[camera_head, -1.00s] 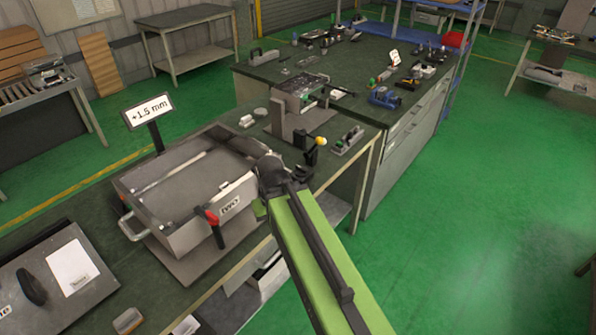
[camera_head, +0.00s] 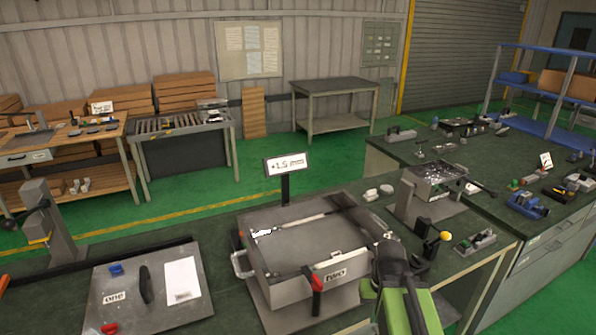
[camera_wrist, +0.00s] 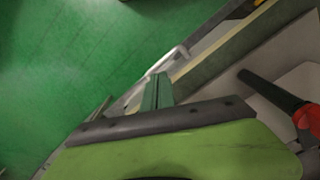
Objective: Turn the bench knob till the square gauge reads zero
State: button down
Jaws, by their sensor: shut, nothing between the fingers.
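A white display on a post (camera_head: 286,164) behind a grey metal box (camera_head: 300,252) reads +1.5 mm. I cannot tell whether this is the square gauge. A red-handled black lever (camera_head: 316,283) stands at the box's front; its red and black parts also show at the right of the wrist view (camera_wrist: 300,112). A yellow ball knob (camera_head: 445,236) on a black fitting is right of the box. I cannot tell which is the bench knob. My gripper (camera_wrist: 157,84) is shut and empty, left of the red-handled lever in the wrist view. In the head view my arm mostly hides it.
A grey plate with a black handle and white paper (camera_head: 182,280) lies to the left on the bench. A tilted metal tray on a stand (camera_head: 440,180) is behind the yellow knob. A small tray of parts (camera_head: 474,242) sits to the right. Green floor shows beyond the bench.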

aim_at(415, 262)
jog(key=k, duration=1.05)
jog(key=z, duration=0.5)
jog(key=i, duration=1.5)
jog(key=u, duration=0.25)
